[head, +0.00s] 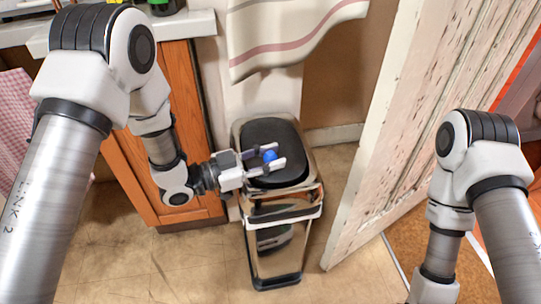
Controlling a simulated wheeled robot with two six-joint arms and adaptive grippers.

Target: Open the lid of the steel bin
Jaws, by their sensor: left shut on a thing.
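The steel bin (278,262) stands upright on the floor, a tall shiny box with a dark base. Its lid (268,132) has a black top with a steel rim and looks closed, lying across the bin's top. My left gripper (276,157) reaches in from the left over the lid. Its fingers are shut on a small round blue thing (270,156), which shows between them above the black top. Whether the blue thing touches the lid or is fixed to it, I cannot tell. My right arm is at the right; its gripper is out of view below the frame.
A wooden cabinet (184,80) with a pale worktop (190,24) stands left of the bin. A striped cloth (285,35) hangs behind it. A worn white door (385,135) stands ajar to the right. The floor (165,265) in front at left is clear.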

